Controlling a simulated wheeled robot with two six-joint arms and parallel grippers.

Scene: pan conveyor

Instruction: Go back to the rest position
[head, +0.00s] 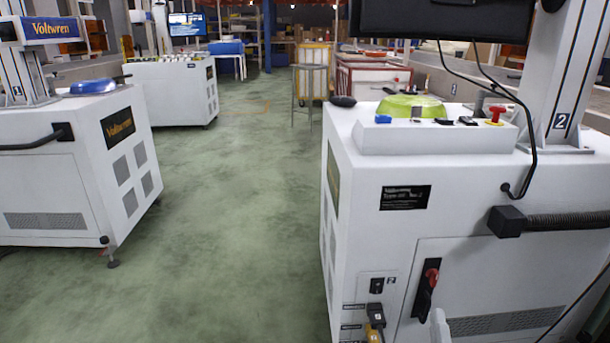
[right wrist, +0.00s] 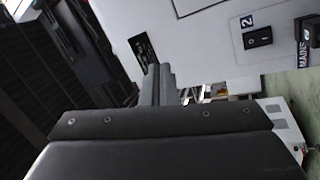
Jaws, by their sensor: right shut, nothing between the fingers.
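My right gripper (right wrist: 160,72) shows in the right wrist view. Its dark fingers are together with nothing between them, and they point toward the white panel of a machine. I cannot tell from this view how far the fingertips are from the panel. In the head view, a pale piece at the bottom edge, in front of the machine, appears to be part of my right arm; the jaws cannot be made out there. My left gripper is in neither view.
A white machine (head: 370,262) marked 2 stands close on the right, with a green dome (head: 411,106), red knob (head: 495,113) and red-handled switch (head: 426,290). Another white machine (head: 75,165) stands left. Green floor (head: 230,230) between them is clear. A stool (head: 309,85) stands farther back.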

